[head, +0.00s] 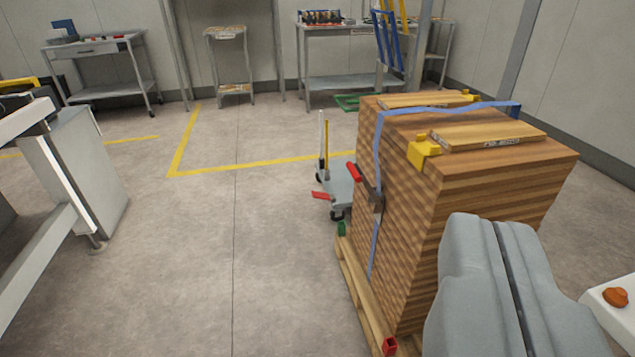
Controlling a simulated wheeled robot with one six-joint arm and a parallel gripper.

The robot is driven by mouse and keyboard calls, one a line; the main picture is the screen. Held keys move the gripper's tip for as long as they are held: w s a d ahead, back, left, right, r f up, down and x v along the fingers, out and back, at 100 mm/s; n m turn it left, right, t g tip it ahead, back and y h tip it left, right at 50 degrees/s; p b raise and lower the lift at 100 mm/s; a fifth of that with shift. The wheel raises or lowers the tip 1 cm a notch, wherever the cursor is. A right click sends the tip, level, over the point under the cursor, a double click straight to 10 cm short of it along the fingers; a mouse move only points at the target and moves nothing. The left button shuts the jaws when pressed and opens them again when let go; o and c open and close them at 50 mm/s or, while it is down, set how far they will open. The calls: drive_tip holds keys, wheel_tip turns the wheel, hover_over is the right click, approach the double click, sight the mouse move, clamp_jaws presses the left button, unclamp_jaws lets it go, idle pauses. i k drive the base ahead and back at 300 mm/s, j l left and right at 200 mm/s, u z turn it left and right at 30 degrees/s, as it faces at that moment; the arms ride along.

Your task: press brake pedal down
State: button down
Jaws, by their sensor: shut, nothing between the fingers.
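A small red pedal (322,196) sticks out low at the left side of a grey wheeled trolley (340,188). It looks like the brake pedal; its exact tilt is too small to tell. The trolley has an upright handle, and its right part is hidden behind a strapped stack of wooden boards. My gripper (486,220) is at the lower right, its two grey fingers shut together with only a dark seam between them. It is empty, in front of the stack in the picture and well apart from the pedal.
The board stack (475,185) on a pallet (352,290) blocks the middle right; a blue strap (378,150) with a red-handled buckle runs round it. A grey-white machine (75,170) stands at left. Floor (230,240) between them is clear. Tables (350,83) line the back wall.

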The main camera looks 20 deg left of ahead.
sight(319, 196)
drive_tip(key=i+j+z, duration=0.15)
drive_tip(key=i+j, duration=2.65)
